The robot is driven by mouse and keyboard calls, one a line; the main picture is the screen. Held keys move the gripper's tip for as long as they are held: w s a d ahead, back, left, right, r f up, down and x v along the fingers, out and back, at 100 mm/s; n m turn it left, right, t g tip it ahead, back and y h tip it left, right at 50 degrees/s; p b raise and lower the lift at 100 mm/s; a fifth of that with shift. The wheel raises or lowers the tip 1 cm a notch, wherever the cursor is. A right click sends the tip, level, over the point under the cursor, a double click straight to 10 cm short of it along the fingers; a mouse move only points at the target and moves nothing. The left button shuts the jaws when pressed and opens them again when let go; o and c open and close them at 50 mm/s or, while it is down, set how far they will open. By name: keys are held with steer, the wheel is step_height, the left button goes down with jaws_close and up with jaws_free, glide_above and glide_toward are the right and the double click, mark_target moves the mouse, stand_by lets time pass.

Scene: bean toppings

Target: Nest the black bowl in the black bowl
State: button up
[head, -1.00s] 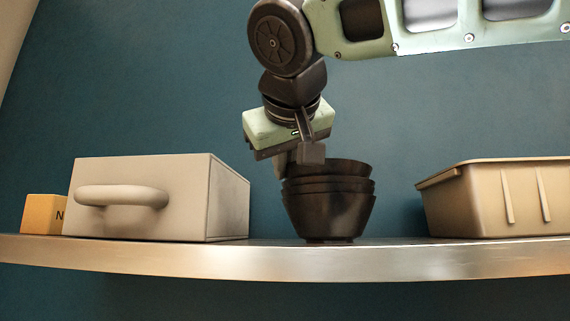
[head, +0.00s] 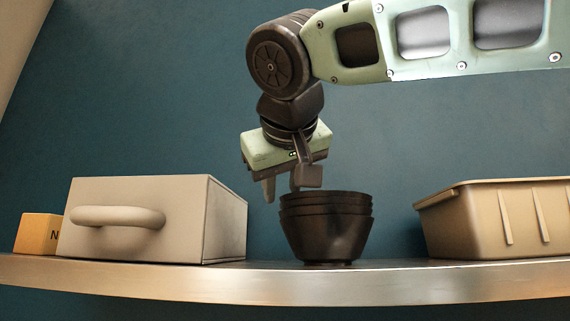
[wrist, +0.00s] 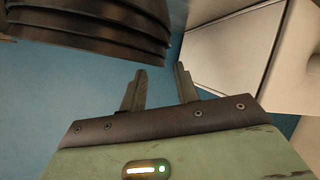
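Black bowls (head: 328,237) stand nested in one upright stack on the shelf, their rims close one above another. The stack also shows in the wrist view (wrist: 100,28) at the upper left. I cannot tell exactly how many bowls it holds. My gripper (head: 289,190) is above the stack's left rim, clear of the bowls. In the wrist view my gripper (wrist: 160,82) has its two fingers apart with nothing between them.
A beige box with a rounded handle (head: 150,220) stands left of the stack, with a small orange block (head: 38,233) beyond it. A tan bin (head: 495,222) stands to the right. The metal shelf (head: 300,283) has gaps on both sides of the stack.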

steer(key=b+v, duration=0.3)
steer(key=v, duration=1.4)
steer(key=shift+b, duration=0.3)
steer(key=shift+s, duration=0.1)
steer(key=w+a+f+n+g+b, duration=0.1)
steer(key=w+f+n+g+b, duration=0.15)
steer(key=f, duration=1.45)
steer(key=w+a+f+n+g+b, duration=0.1)
steer(key=w+f+n+g+b, duration=0.2)
steer(key=f, duration=1.5)
steer(key=s+d+f+m+g+b, duration=0.1)
steer(key=s+d+f, duration=0.3)
steer(key=f, duration=0.6)
steer(key=s+d+f+m+g, duration=0.2)
steer(key=s+d+f+g, duration=0.2)
steer(key=d+f, duration=0.3)
steer(key=s+d+f+m+g+h+b, duration=0.1)
steer(key=s+d+f, duration=0.3)
steer(key=f, duration=1.1)
steer(key=d+g, duration=0.1)
steer(key=d, duration=0.1)
steer(key=shift+d+b, duration=0.35)
